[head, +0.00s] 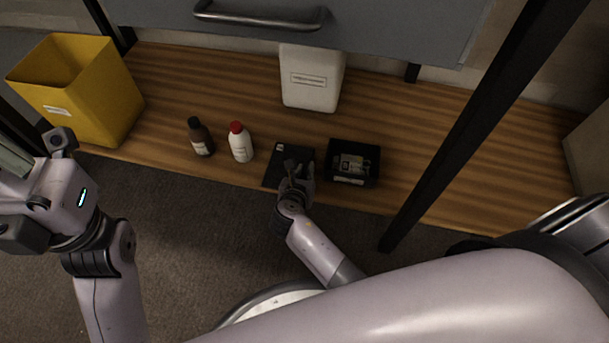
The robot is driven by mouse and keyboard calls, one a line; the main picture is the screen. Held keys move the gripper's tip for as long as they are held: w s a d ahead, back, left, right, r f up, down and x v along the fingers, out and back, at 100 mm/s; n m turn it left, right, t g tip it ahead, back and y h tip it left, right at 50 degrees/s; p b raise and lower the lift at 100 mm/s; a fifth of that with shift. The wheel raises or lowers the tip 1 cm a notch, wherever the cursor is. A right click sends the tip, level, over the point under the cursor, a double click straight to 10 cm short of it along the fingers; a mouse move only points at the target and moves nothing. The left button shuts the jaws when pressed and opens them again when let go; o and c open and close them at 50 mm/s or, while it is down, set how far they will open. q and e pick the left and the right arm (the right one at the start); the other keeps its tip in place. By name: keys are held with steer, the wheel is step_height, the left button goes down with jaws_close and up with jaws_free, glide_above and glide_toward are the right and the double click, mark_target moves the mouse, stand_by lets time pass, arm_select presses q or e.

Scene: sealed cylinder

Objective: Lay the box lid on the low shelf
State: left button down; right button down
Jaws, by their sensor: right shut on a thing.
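The box lid (272,177) is a flat black panel over the front edge of the wooden low shelf (430,150), left of the open black box (351,181). My right gripper (292,172) is shut on the lid near its right side and covers part of it. I cannot tell whether the lid touches the shelf. The black box stands on the shelf with small items inside. My left arm is at the left of the view; its fingertips are not clearly shown.
A brown bottle (201,138) and a white bottle with a red cap (241,146) stand left of the lid. A white container (312,82) stands behind, a yellow bin (95,95) at far left. A black post (470,125) crosses at right. A grey drawer (390,30) overhangs.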

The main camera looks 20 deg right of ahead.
steer(key=shift+f, duration=0.1)
steer(key=shift+f, duration=0.15)
steer(key=c, duration=1.6)
jaws_free()
